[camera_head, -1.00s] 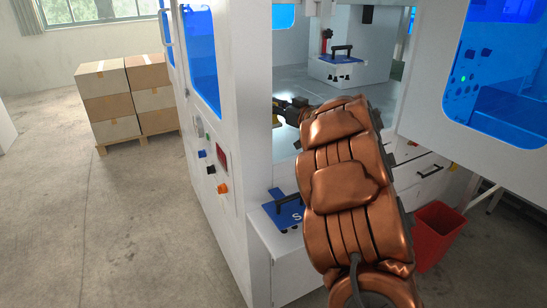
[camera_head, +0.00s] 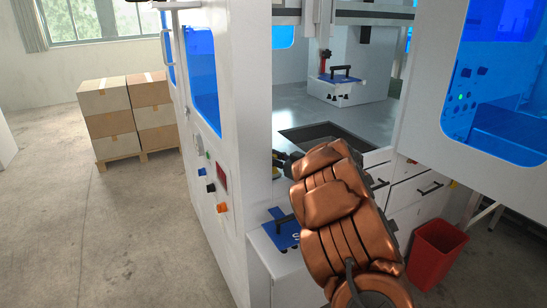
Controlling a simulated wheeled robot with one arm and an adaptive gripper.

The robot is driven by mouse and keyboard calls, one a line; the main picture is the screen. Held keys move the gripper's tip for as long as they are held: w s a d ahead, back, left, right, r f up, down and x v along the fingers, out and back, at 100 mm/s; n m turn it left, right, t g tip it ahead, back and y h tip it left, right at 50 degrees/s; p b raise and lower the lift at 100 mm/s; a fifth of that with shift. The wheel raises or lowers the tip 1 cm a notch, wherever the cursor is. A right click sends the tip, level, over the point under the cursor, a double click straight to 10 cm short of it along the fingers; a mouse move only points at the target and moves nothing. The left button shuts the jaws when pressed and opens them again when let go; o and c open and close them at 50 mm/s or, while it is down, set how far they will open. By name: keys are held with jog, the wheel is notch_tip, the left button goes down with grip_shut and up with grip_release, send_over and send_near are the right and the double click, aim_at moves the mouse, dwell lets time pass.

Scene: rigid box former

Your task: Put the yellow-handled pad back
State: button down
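My gripper (camera_head: 282,163) is a small dark shape at the end of my copper-coloured arm, inside the machine opening. The white door post and my arm hide most of it, so I cannot tell whether its fingers are open or shut. A small yellow bit (camera_head: 277,174) shows just below it, against the post. It may be part of the yellow-handled pad, but too little shows to tell whether it is held. A blue pad with a black handle (camera_head: 340,77) sits on a white block at the back. Another blue pad with a black handle (camera_head: 283,230) lies on a low white cabinet.
The grey worktop (camera_head: 372,118) has a dark rectangular recess (camera_head: 318,136) near my arm. White drawers (camera_head: 418,190) and a red bin (camera_head: 436,253) stand at the right. The white post (camera_head: 238,120) is close to my gripper.

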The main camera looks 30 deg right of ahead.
jog(key=c, duration=0.9)
grip_release()
jog(key=shift+c, duration=0.2)
jog(key=shift+r, duration=0.1)
jog(key=b+v, duration=0.1)
jog(key=v, duration=0.6)
jog(key=shift+s+d, duration=0.1)
jog(key=shift+s, duration=0.2)
jog(key=shift+w, duration=0.1)
